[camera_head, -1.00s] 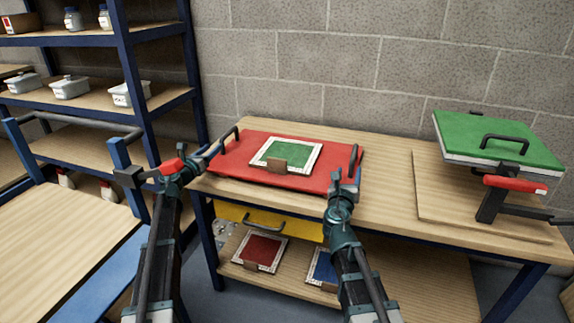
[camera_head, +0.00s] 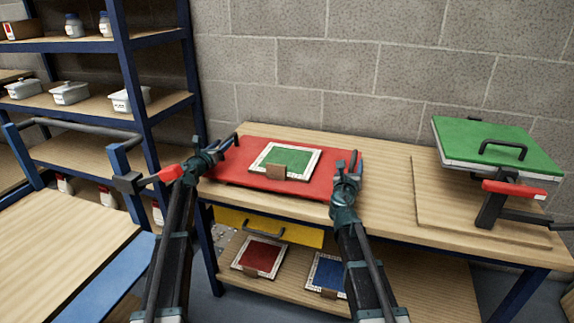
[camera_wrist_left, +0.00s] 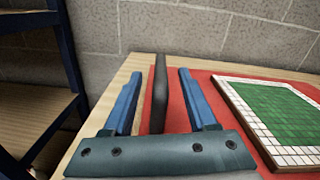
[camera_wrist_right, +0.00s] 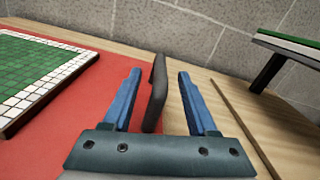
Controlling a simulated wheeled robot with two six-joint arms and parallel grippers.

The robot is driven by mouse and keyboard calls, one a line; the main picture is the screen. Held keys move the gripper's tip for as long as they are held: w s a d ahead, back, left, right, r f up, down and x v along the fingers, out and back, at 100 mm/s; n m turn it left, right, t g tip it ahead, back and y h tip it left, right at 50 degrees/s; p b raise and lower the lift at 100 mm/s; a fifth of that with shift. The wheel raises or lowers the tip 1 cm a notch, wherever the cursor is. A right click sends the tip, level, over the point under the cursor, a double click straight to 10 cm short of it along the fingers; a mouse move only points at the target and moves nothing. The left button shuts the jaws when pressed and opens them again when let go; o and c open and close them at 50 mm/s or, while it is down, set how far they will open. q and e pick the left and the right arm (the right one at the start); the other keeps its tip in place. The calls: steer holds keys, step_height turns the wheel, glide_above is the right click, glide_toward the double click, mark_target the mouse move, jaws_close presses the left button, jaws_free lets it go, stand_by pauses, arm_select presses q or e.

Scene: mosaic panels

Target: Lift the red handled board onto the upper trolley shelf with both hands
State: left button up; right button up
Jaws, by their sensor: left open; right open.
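The red handled board (camera_head: 230,172) lies flat on the wooden workbench, with a white-bordered green mosaic panel (camera_head: 285,158) on it. My left gripper (camera_head: 226,146) is open at the board's left end. In the left wrist view the dark left handle (camera_wrist_left: 160,92) stands between its two blue fingers, apart from both. My right gripper (camera_head: 348,164) is open at the right end. The trolley's wooden top shelf (camera_head: 60,235) is at the left.
A green-topped press with a dark handle (camera_head: 490,140) stands on the bench's right. Blue-framed shelving (camera_head: 165,105) stands behind the trolley. The trolley's push bar (camera_head: 75,124) rises near my left arm.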

mark_target(229, 137)
arm_select(q)
steer(key=x, duration=0.5)
steer(key=shift+w+d, duration=0.1)
arm_select(e)
steer(key=x, duration=0.5)
steer(key=shift+w, duration=0.1)
arm_select(q)
steer(key=shift+c, duration=0.3)
arm_select(e)
steer(key=shift+c, duration=0.3)
arm_select(q)
jaws_close()
arm_select(e)
jaws_close()
